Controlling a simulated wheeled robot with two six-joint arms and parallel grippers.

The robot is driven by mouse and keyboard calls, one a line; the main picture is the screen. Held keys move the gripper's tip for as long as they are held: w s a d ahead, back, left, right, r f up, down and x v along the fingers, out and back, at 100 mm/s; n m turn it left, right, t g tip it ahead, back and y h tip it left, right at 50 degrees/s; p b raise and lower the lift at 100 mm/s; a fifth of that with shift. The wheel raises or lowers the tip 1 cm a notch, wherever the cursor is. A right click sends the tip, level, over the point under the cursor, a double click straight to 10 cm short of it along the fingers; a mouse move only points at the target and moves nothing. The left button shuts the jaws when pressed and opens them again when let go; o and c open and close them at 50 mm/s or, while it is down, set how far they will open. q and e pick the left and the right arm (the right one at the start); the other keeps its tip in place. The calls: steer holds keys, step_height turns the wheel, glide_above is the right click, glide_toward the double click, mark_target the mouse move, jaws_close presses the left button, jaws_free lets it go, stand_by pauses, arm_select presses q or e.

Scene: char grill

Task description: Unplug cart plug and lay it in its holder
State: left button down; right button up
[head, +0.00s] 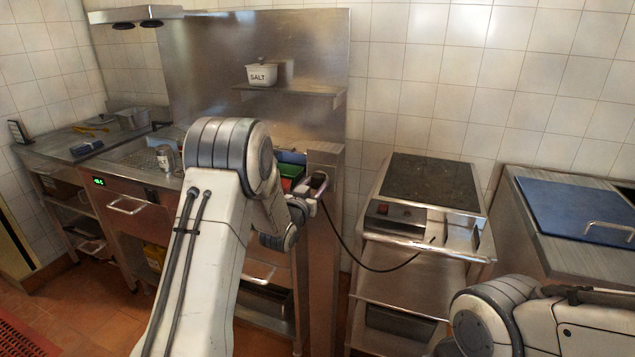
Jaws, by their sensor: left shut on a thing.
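My left gripper (314,187) is at the top of a narrow steel post (321,260) in the middle of the view. It is shut on the cart plug, which is mostly hidden by the fingers. A black cable (345,244) hangs from the gripper and curves down right to the cart (398,238). I cannot tell whether the plug sits in a socket or is free. The cart has a dark flat top plate and a red switch at its front. I cannot make out the plug's holder. My right gripper is out of view.
A blue board (578,208) lies on the counter at right. A white salt pot (262,74) stands on the wall shelf (290,92). Coloured containers (290,170) sit close behind my left gripper. A metal shaker (166,158) stands on the left counter.

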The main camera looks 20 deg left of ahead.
arm_select(q)
steer(key=shift+s+a+b, duration=0.1)
steer(key=shift+s+b, duration=0.8)
steer(key=shift+s, duration=2)
steer(key=s+d+f+p, duration=0.4)
steer(key=s+d+f, duration=0.3)
steer(key=s, duration=0.2)
steer(key=shift+s+f+y, duration=0.2)
steer(key=shift+f+y, duration=0.1)
steer(key=shift+a, duration=0.1)
